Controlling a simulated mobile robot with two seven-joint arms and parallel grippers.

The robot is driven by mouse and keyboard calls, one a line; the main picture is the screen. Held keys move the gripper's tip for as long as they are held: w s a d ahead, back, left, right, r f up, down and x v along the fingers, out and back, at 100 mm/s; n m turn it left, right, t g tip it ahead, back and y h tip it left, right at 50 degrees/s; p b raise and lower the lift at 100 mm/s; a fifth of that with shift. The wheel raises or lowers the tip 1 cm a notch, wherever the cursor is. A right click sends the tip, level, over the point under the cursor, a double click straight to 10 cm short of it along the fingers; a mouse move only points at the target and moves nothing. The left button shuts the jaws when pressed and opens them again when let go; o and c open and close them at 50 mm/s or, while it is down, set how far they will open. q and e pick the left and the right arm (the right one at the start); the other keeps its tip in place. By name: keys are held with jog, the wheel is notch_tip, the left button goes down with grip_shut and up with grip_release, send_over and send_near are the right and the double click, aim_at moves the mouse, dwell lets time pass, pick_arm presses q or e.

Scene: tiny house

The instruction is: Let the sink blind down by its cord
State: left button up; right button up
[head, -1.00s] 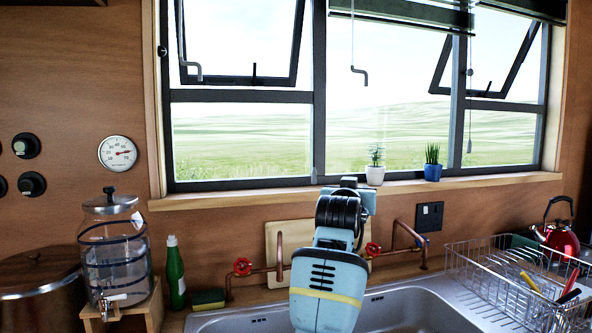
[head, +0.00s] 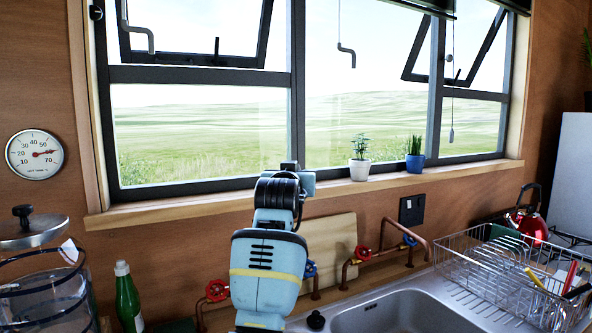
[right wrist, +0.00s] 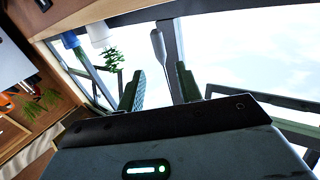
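The dark slatted sink blind (head: 430,5) shows only at the top edge of the head view, above the right part of the window. Its thin cord hangs in front of the right pane, with a small grey tassel (head: 451,136) low down, right of the blue pot. My right arm rises in the middle of the head view, but its gripper is hidden there. In the right wrist view my right gripper (right wrist: 160,88) has two green fingers apart with nothing between them. A grey handle-like piece (right wrist: 158,45) shows beyond the fingers, by a dark window post. My left gripper is out of view.
A white pot (head: 359,170) and a blue pot (head: 415,163) stand on the sill. Below are red-handled copper taps (head: 217,290), the sink (head: 390,315) and a wire dish rack (head: 500,275). Open sashes and a hanging crank (head: 346,50) are above.

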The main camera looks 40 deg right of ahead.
jog(key=shift+x, duration=3.7)
grip_shut()
